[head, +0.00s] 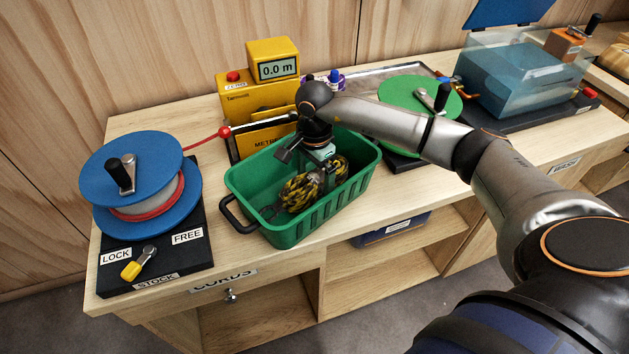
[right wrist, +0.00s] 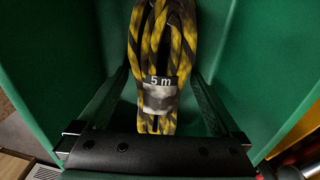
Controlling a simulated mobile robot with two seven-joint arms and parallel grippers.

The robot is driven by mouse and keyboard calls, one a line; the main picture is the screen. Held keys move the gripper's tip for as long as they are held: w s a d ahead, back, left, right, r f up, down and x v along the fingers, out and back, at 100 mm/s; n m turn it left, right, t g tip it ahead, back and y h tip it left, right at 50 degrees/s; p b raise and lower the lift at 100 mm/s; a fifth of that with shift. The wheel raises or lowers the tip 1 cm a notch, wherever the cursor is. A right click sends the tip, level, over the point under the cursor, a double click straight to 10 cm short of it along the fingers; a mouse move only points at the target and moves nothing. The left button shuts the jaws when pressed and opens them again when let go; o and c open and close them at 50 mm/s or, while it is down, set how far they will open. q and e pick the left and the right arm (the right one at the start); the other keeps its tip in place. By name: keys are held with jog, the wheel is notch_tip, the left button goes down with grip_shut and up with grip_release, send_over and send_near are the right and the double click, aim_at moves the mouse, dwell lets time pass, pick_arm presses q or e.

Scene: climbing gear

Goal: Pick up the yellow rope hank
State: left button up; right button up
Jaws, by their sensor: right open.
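The yellow rope hank (head: 298,194), yellow and black, lies inside the green crate (head: 292,232) on the bench. In the right wrist view the hank (right wrist: 163,40) has a pale band marked "5 m" around its middle. My right gripper (head: 318,178) points down into the crate, over the middle of the hank, and hides part of it. In the right wrist view its open fingers (right wrist: 158,88) stand to the left and right of the hank, with a gap on each side. My left gripper is in neither view.
A yellow meter box (head: 233,103) reading "0.0 m" stands behind the crate. A blue reel (head: 120,170) of red cord is at left on a black base. A green disc with a crank (head: 400,95) and a clear blue box (head: 515,75) are at right. The crate walls surround my gripper closely.

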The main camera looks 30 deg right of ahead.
jog(key=shift+c, duration=0.4)
grip_shut()
dwell(0.4)
